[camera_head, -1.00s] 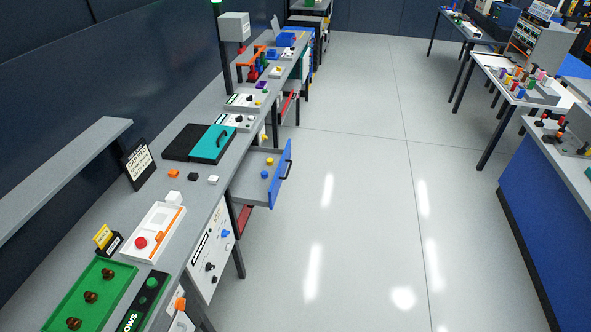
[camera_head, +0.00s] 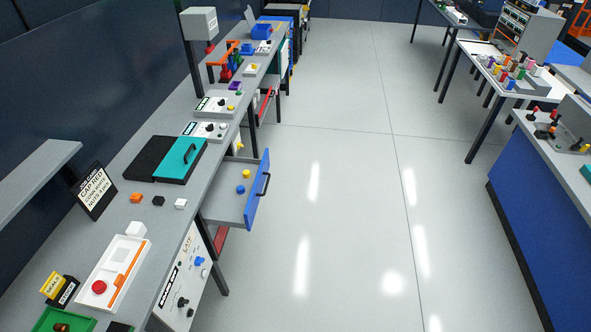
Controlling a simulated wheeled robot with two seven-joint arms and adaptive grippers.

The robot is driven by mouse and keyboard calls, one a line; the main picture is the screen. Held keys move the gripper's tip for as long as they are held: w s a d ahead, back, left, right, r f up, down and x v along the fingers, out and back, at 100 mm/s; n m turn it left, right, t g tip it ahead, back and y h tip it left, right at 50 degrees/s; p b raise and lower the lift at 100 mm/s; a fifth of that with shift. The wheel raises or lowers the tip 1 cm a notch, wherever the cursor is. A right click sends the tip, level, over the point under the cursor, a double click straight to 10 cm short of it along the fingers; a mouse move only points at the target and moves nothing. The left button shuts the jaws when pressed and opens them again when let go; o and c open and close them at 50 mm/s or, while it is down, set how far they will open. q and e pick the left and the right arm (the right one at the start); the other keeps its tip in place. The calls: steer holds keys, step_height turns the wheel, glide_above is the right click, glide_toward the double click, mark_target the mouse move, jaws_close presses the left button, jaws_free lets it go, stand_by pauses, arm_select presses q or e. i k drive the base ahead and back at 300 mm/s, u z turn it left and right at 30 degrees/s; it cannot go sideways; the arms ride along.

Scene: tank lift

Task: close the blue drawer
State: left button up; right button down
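The blue drawer (camera_head: 258,190) stands pulled out from under the long grey bench on the left. Its blue front faces right into the aisle and carries a dark handle (camera_head: 263,187). Inside its grey tray lie a yellow piece (camera_head: 246,174) and a blue piece (camera_head: 241,188). Neither of my grippers shows in the head view, so their state and distance to the drawer are hidden.
The grey bench (camera_head: 170,205) runs along the left wall, with a teal-lidded case (camera_head: 181,160) and a white panel (camera_head: 186,283) near the drawer. A red drawer (camera_head: 222,240) shows below. The floor aisle (camera_head: 345,220) is clear. A blue cabinet (camera_head: 540,220) stands right.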

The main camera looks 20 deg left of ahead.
mark_target(222, 205)
steer(key=u, duration=0.05)
steer(key=i, duration=0.6)
steer(key=u, duration=0.9)
steer(key=i, duration=0.5)
steer(key=u, duration=0.55)
